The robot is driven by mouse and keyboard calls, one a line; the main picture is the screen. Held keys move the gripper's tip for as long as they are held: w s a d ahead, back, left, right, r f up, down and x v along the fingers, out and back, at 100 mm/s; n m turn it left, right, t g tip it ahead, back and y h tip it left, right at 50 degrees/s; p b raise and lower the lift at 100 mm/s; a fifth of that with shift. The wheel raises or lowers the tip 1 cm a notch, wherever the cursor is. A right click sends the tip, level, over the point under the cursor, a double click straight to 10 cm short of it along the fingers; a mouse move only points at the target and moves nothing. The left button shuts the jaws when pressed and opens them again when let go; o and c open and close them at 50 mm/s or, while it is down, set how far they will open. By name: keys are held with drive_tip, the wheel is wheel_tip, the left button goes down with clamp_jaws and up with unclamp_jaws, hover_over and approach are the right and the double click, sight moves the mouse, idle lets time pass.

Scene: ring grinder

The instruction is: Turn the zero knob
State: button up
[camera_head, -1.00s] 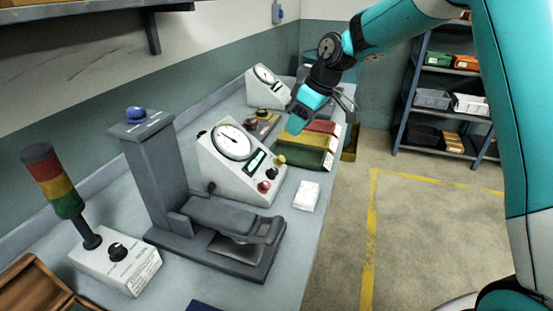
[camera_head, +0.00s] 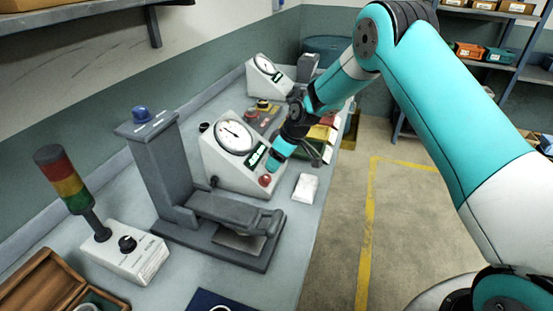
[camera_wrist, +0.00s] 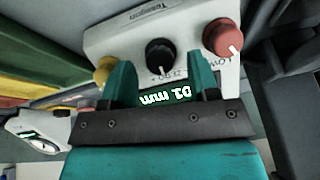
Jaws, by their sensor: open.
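The zero knob (camera_wrist: 160,57) is black with a white pointer line and sits on the pale panel of the gauge box (camera_head: 222,174). Its "ZERO" lettering shows upside down in the wrist view. My gripper (camera_wrist: 162,64) is open, with one teal finger on each side of the knob in the picture. I cannot tell whether the fingertips reach around the knob or stop short of it. Nothing is held. In the head view my gripper (camera_head: 274,164) is over the right face of the gauge box and hides the knob.
A red knob (camera_wrist: 222,38) and a yellow knob (camera_wrist: 105,68) flank the zero knob. A lit display (camera_wrist: 166,97) lies beside it. The grey stand (camera_head: 160,165) is left of the gauge box. A white pad (camera_head: 306,187) lies on the bench, with coloured bins (camera_head: 322,135) behind.

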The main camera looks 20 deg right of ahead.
drive_tip(key=shift+w+a+f, duration=0.1)
drive_tip(key=shift+a+f, duration=0.1)
drive_tip(key=shift+f, duration=0.4)
drive_tip(key=c, duration=0.9)
drive_tip(key=shift+f+n+b, duration=0.25)
drive_tip(key=shift+n+b, duration=0.25)
drive_tip(key=shift+b, duration=0.4)
drive_tip(key=shift+r+n+t+b, duration=0.2)
drive_tip(key=shift+n+t+b, duration=0.1)
drive_tip(key=shift+n+b, duration=0.6)
drive_tip(key=shift+r, duration=0.1)
drive_tip(key=o, duration=0.9)
